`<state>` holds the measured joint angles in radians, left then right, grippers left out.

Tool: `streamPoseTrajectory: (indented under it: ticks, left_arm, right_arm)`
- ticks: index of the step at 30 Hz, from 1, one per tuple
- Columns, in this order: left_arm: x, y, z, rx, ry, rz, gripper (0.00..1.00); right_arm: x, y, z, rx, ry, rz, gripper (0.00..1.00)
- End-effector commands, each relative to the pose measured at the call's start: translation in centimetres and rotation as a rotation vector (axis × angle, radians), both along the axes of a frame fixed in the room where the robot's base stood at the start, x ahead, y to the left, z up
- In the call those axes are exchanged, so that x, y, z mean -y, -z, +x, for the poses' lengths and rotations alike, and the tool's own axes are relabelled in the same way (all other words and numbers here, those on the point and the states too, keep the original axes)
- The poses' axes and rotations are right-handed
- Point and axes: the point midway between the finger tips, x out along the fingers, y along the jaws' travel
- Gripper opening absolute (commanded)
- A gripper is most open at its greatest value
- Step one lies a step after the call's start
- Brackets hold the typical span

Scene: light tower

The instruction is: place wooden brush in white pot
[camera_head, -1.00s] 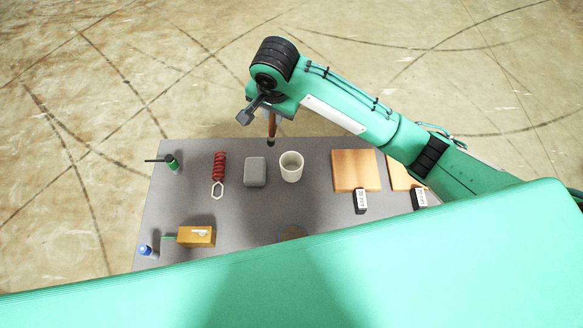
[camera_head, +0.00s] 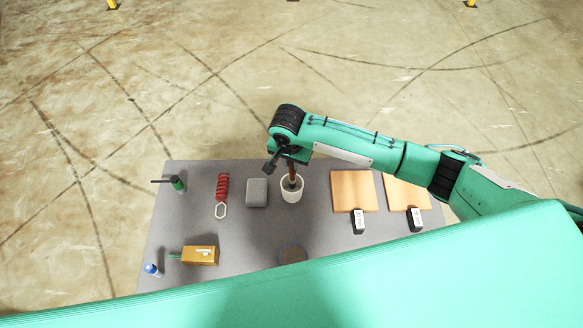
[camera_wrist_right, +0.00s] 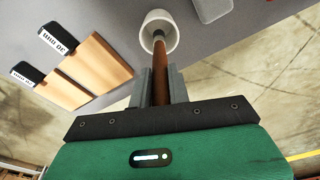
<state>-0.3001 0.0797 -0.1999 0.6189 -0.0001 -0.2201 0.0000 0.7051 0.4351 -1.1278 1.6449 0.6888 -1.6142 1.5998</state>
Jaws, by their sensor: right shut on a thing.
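The white pot (camera_head: 292,194) stands on the grey table, right of a grey block. My right gripper (camera_head: 291,163) is above the pot and shut on the wooden brush (camera_head: 292,173). The brush hangs down with its dark lower end inside the pot's opening in the head view. In the right wrist view the brush handle (camera_wrist_right: 161,70) runs from between the fingers (camera_wrist_right: 160,86) to the white pot (camera_wrist_right: 158,28), its tip at the mouth. I cannot tell whether the brush touches the pot's bottom. My left gripper is not in view.
The grey table (camera_head: 235,235) also holds a grey block (camera_head: 257,192), a red coiled tool (camera_head: 222,188), a green item (camera_head: 178,183), a yellow box (camera_head: 200,255) and two wooden boards (camera_head: 353,190) with dark labelled blocks. A green surface covers the table's front.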

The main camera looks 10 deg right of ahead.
Motion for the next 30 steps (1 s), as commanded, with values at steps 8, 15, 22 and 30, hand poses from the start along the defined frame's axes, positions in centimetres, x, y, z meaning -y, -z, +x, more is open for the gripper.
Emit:
streamPoseTrajectory:
  ticks: [8, 15, 22, 30]
  left_arm:
    - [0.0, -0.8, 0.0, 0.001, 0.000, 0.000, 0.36]
    - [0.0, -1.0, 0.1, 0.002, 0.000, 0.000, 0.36]
    - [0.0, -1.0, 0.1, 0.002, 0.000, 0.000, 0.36]
    - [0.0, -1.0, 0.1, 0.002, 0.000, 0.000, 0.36]
  right_arm:
    - [0.0, 3.1, 0.0, -0.002, 0.000, -0.001, 0.00]
    - [0.0, 4.9, 0.0, 0.001, 0.000, 0.000, 0.00]
    - [0.0, 5.0, 0.0, 0.000, 0.000, 0.000, 0.38]
    - [0.0, 4.8, 0.0, 0.001, 0.000, 0.001, 0.40]
